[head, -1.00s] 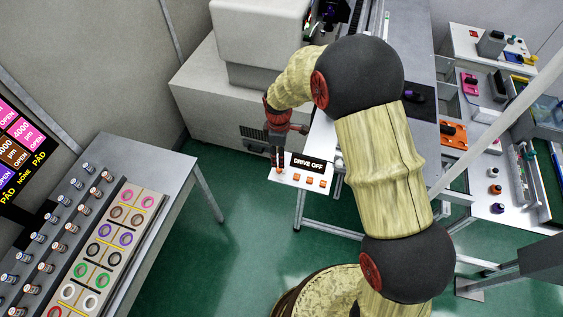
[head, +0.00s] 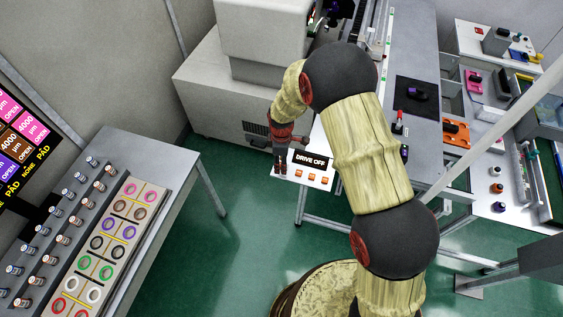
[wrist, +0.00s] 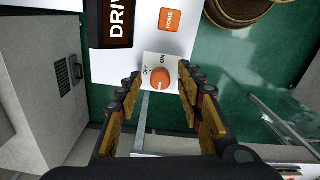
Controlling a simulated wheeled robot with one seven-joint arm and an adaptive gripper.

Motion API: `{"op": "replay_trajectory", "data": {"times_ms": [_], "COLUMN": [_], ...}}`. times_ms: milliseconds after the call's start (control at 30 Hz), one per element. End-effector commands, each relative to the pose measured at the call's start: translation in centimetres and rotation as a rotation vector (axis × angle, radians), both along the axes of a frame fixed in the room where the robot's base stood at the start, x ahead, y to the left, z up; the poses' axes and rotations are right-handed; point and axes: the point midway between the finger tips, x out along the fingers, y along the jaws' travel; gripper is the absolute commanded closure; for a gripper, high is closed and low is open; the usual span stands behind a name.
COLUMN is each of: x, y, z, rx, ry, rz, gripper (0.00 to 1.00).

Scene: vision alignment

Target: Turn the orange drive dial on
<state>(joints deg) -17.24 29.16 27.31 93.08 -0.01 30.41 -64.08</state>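The orange drive dial (wrist: 160,79) sits on a white plate marked OFF and ON in the wrist view. Its pointer direction is too small to read surely. My gripper (wrist: 160,76) is open, with one finger on each side of the dial and a gap to it on both sides. In the head view my gripper (head: 280,172) points down over the left end of the white panel (head: 301,168) and hides the dial. A black display (head: 311,161) on that panel reads DRIVE OFF.
Several orange buttons (head: 313,177) lie right of the gripper; one marked HOME (wrist: 169,20) is close to the dial in the wrist view. A grey machine (head: 225,110) stands behind on the left. A table with coloured rings (head: 160,165) stands at the left over green floor.

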Motion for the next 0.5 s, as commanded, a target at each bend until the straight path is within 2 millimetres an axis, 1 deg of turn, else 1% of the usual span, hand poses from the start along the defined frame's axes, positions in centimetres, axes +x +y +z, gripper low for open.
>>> {"op": "replay_trajectory", "data": {"times_ms": [67, 500], "x": [-0.01, -0.01], "y": [0.0, -0.01], "z": [0.01, 0.02], "rx": [0.0, 0.0], "ry": [0.0, 0.0], "rz": [0.0, 0.0], "gripper": [0.65, 0.9]}}
